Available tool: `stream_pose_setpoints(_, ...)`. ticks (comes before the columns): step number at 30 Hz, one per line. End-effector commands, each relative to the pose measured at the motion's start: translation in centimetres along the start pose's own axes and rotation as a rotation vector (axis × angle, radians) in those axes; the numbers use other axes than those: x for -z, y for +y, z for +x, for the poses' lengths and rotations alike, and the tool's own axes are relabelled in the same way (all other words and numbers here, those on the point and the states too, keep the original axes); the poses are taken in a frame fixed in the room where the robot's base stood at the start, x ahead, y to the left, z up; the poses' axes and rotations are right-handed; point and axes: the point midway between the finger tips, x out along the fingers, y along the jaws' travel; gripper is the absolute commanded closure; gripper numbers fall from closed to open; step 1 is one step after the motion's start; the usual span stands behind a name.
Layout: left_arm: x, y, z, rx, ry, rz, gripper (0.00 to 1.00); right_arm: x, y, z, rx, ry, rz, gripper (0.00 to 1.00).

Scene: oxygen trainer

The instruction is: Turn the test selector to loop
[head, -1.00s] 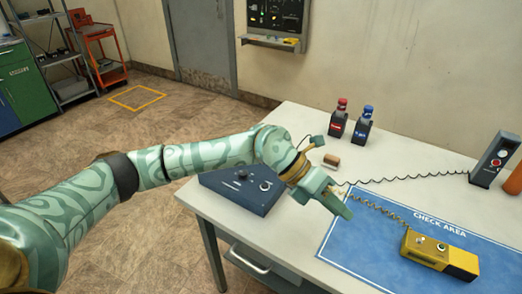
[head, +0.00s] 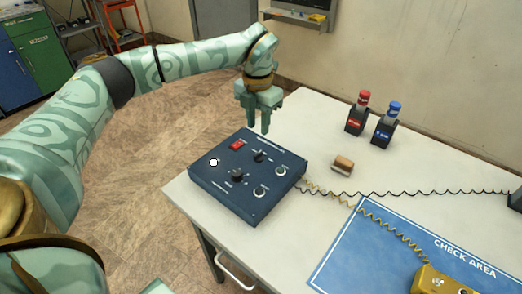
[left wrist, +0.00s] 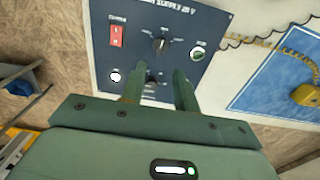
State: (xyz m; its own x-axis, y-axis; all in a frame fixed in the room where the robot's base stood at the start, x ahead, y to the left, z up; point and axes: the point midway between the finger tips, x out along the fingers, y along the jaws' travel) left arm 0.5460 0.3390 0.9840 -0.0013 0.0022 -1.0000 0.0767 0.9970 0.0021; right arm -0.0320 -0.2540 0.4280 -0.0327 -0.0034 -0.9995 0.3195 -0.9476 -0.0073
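A dark blue control box (head: 214,189) marked "SUPPLY 28 V" lies on the white table. It has two black rotary knobs, an upper one (head: 258,156) and a lower one (head: 237,176). Their small labels are unreadable, so I cannot tell which is the test selector or where it points. My left gripper (head: 257,120) hangs above the box's far edge, fingers down, open and empty, apart from the knobs. In the left wrist view, the upper knob (left wrist: 160,44) shows beyond the fingertips; the lower knob (left wrist: 152,77) is partly hidden by the fingers. My right gripper is out of view.
The box also carries a red switch (head: 236,145) and round sockets. A coiled cord runs from its right side to a yellow handheld unit (head: 436,281) on the blue check-area mat (head: 375,240).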

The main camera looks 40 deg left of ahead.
Motion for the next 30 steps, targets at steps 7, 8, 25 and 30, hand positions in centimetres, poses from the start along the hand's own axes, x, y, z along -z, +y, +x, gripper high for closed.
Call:
stream_pose_setpoints(7,0.0,-0.1,6.6,0.002,0.005,0.002,0.69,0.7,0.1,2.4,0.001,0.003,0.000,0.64)
stream_pose_setpoints(8,0.0,-0.1,7.1,0.002,0.004,0.002,0.69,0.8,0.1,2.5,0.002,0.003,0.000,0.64)
stream_pose_setpoints(25,0.0,-0.1,9.4,0.002,-0.002,0.001,0.75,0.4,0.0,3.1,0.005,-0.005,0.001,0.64)
stream_pose_setpoints(30,0.0,-0.1,9.5,0.002,-0.001,0.001,1.00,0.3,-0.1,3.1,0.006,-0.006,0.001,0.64)
